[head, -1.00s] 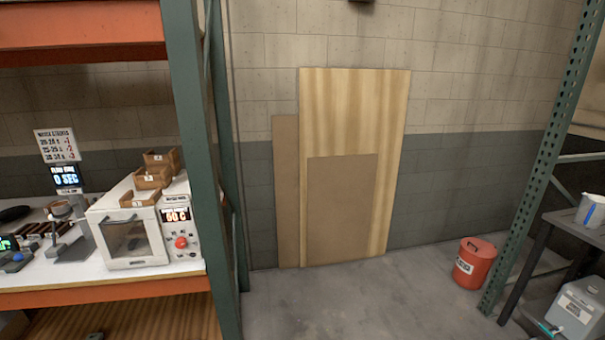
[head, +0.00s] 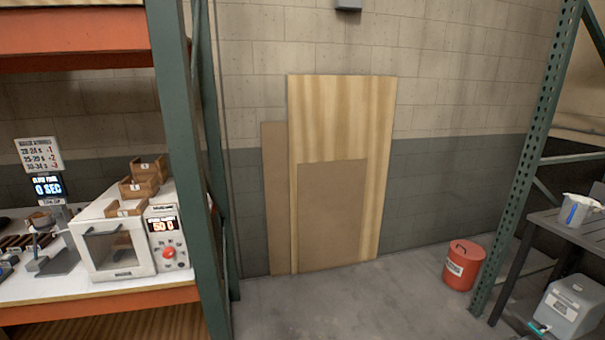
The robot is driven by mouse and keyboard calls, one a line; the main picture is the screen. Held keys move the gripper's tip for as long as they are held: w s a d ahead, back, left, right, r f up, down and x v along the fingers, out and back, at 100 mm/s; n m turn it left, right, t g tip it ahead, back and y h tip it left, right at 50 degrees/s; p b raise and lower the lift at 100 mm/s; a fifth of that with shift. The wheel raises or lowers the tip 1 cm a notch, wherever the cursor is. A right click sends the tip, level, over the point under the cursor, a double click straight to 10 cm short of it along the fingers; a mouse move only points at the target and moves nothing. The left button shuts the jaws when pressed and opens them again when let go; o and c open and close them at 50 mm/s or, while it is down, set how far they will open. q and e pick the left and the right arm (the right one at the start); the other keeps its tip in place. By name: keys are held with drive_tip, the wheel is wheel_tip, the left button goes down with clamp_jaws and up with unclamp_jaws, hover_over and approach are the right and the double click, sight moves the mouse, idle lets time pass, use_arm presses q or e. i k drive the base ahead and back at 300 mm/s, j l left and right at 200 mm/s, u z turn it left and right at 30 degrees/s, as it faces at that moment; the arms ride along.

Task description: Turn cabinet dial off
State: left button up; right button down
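The cabinet (head: 105,262) is a small white box with a dark window door and a handle, standing on the shelf at the left. Its control panel on the right side carries a red dial (head: 169,253) below a lit display (head: 162,224) that seems to read 50 C. The dial's exact setting is too small to tell. Neither of my grippers is in view.
Small wooden trays (head: 143,186) sit on top of the cabinet. A green rack post (head: 188,150) stands just right of it. Boards (head: 340,120) lean on the wall. A red bucket (head: 464,266) and a grey table (head: 560,222) are at the right. The middle floor is clear.

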sight(168, 253)
drive_tip(key=i+j+u, duration=0.1)
drive_tip(key=j+u, duration=0.35)
drive_tip(key=i+j+u, duration=0.15)
drive_tip(key=u, duration=0.35)
drive_tip(key=j, duration=0.1)
